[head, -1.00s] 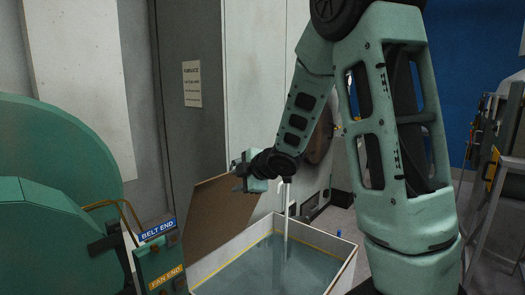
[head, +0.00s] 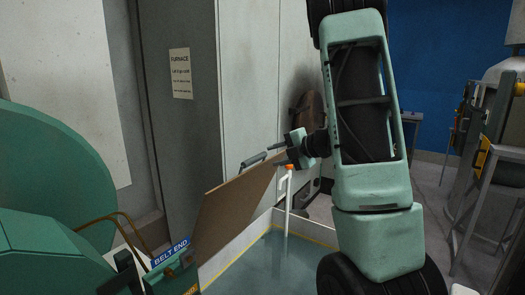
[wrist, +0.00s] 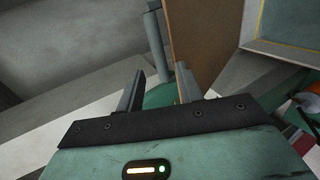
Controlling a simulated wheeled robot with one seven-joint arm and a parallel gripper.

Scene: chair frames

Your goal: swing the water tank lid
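The water tank lid (head: 232,208) is a brown panel standing steeply tilted along the left side of the open tank (head: 305,226). A grey bar handle (head: 253,160) is on its upper part. My gripper (head: 272,155) is at the lid's upper right edge, close to the handle, with its fingers pointing left. In the wrist view, my gripper (wrist: 160,85) has its two fingers apart. The handle (wrist: 154,38) shows beyond the gap between them, and the lid (wrist: 192,45) is just right of it. Whether anything touches is unclear.
Water (head: 268,258) fills the tank. A white pipe (head: 287,195) with an orange top stands at the tank, near my gripper. A grey furnace cabinet (head: 180,120) is behind the lid. Green machinery (head: 45,170) stands left. Metal frames (head: 485,150) are at the right.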

